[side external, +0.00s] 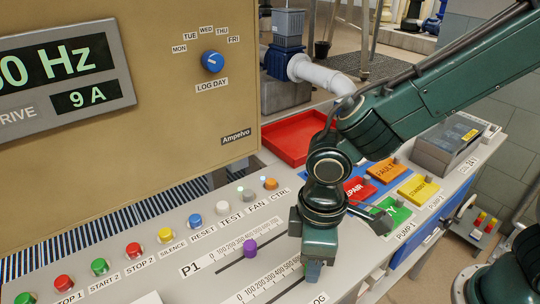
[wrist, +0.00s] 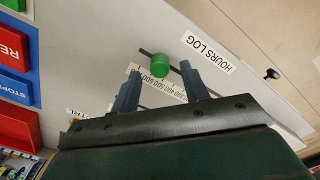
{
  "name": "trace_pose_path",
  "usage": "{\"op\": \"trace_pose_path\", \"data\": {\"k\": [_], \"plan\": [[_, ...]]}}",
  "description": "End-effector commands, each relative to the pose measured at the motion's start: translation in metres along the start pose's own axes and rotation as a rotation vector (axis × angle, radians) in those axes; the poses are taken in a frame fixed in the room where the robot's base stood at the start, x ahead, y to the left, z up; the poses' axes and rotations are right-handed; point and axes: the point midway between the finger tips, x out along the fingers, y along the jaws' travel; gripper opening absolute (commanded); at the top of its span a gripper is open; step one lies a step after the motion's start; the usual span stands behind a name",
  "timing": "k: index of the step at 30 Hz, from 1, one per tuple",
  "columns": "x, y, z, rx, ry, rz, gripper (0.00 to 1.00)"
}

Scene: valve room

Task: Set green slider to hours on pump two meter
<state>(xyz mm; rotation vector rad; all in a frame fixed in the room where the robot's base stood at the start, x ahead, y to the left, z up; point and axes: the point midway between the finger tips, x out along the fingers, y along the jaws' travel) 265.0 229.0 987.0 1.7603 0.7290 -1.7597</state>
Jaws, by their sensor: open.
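The green slider knob (wrist: 160,65) sits on a dark slot beside a number scale, next to the HOURS LOG label (wrist: 207,53). Its exact reading is hard to tell. My gripper (wrist: 161,69) is open, with one finger on each side of the knob in the wrist view; I cannot tell whether either touches it. In the side external view my gripper (side external: 312,270) points down at the front slider scale (side external: 262,287) and hides the green knob. I cannot make out a meter labelled for pump two.
A purple slider (side external: 250,246) stands on the P1 scale behind my gripper. A row of coloured buttons (side external: 166,235) and a red tray (side external: 298,138) lie farther back. Status tags, including a yellow one (side external: 418,189), lie on the right. The LOG DAY knob (side external: 213,62) is on the upright panel.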

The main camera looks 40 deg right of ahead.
Motion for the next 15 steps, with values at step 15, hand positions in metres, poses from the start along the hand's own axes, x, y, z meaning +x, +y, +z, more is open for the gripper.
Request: {"op": "trace_pose_path", "data": {"k": [15], "plan": [[-0.084,0.0,-0.001,0.0,0.006,0.001,0.45]]}}
